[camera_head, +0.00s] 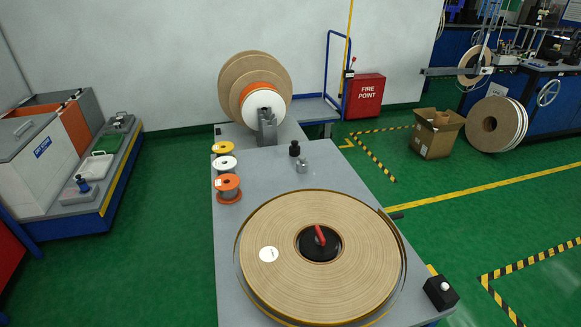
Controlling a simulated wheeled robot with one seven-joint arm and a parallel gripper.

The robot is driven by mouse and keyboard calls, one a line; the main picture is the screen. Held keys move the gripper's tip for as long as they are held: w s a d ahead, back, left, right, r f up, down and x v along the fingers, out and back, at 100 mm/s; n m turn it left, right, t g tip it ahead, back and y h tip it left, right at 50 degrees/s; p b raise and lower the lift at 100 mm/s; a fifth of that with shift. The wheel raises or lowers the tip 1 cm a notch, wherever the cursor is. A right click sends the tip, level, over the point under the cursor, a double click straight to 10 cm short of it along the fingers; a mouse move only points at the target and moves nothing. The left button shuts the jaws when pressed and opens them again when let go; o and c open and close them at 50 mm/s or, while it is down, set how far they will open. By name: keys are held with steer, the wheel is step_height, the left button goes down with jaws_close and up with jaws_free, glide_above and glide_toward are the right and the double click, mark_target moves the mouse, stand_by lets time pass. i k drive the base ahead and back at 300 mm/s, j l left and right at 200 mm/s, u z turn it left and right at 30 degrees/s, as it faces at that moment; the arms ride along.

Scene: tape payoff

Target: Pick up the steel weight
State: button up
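A small grey metal piece with a knob on top, which looks like the steel weight (302,167), stands upright on the grey table (262,180), behind the large tape roll. A small black knobbed piece (294,149) stands just behind it and slightly left, seemingly apart from it. My gripper is not in view, and nothing is seen touching the weight.
A large tan tape roll (345,235) with a black hub and red handle fills the table's front. Yellow, white and orange spools (228,188) line its left edge. A reel stand (267,130) rises behind. A black button box (440,292) sits at the right corner.

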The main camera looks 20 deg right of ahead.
mark_target(303, 165)
steer(key=l+u, duration=0.75)
steer(key=u, duration=0.2)
steer(key=k+l+u, duration=0.15)
steer(key=l+u, duration=0.15)
steer(key=u, duration=0.2)
steer(key=k+l+u, duration=0.2)
steer(key=u, duration=0.25)
steer(key=k+l+u, duration=0.2)
steer(key=l+u, duration=0.15)
steer(key=u, duration=0.15)
steer(key=k+l+u, duration=0.15)
steer(key=u, duration=0.3)
steer(key=k+l+u, duration=0.2)
steer(key=u, duration=0.25)
steer(key=k+l+u, duration=0.1)
steer(key=u, duration=0.3)
steer(key=k+u, duration=0.55)
steer(key=u, duration=0.3)
steer(key=k+u, duration=0.45)
steer(key=k, duration=0.4)
steer(key=k+z, duration=0.3)
steer(key=k+l+z, duration=0.15)
steer(key=k+z, duration=0.75)
steer(key=z, duration=0.2)
steer(key=k+l+z, duration=0.2)
steer(key=z, duration=0.2)
steer(key=k+l+z, duration=0.35)
steer(key=i, duration=0.55)
